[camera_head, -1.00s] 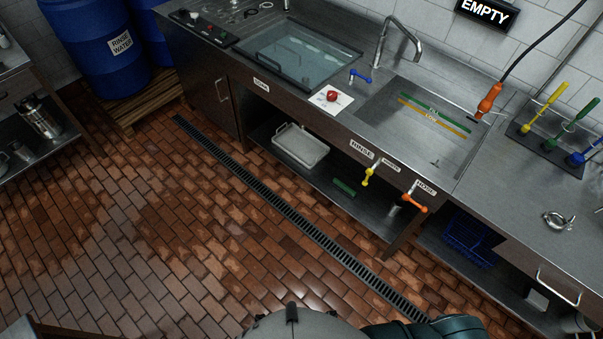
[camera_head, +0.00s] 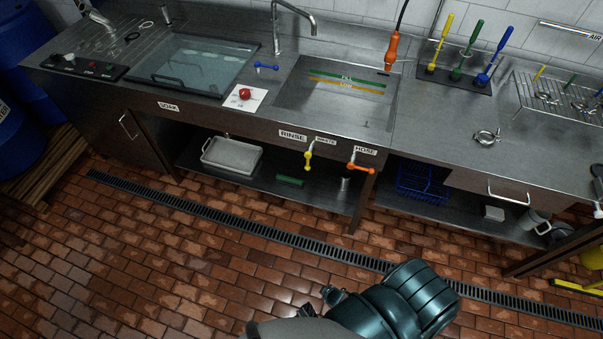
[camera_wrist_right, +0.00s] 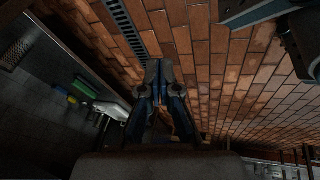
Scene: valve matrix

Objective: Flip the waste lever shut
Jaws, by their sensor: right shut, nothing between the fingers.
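A small yellow lever (camera_head: 308,161) hangs pointing down on the front panel of the sink counter, just below and left of the WASTE label (camera_head: 326,141). An orange lever (camera_head: 361,168) sits to its right below the HOSE label (camera_head: 366,151), lying nearly level. My right gripper (camera_wrist_right: 157,68) is shut and empty in the right wrist view, over the brick floor and apart from the levers. In the head view my right arm shows low in the picture, well short of the counter; its fingers cannot be made out there. My left gripper is not in view.
The sink basin (camera_head: 334,102) is above the levers, with a blue lever (camera_head: 266,66) on the counter to its left. The shelf below holds a white tray (camera_head: 231,156) and a blue rack (camera_head: 424,184). Bare brick floor and a drain grate (camera_head: 250,223) lie before the counter.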

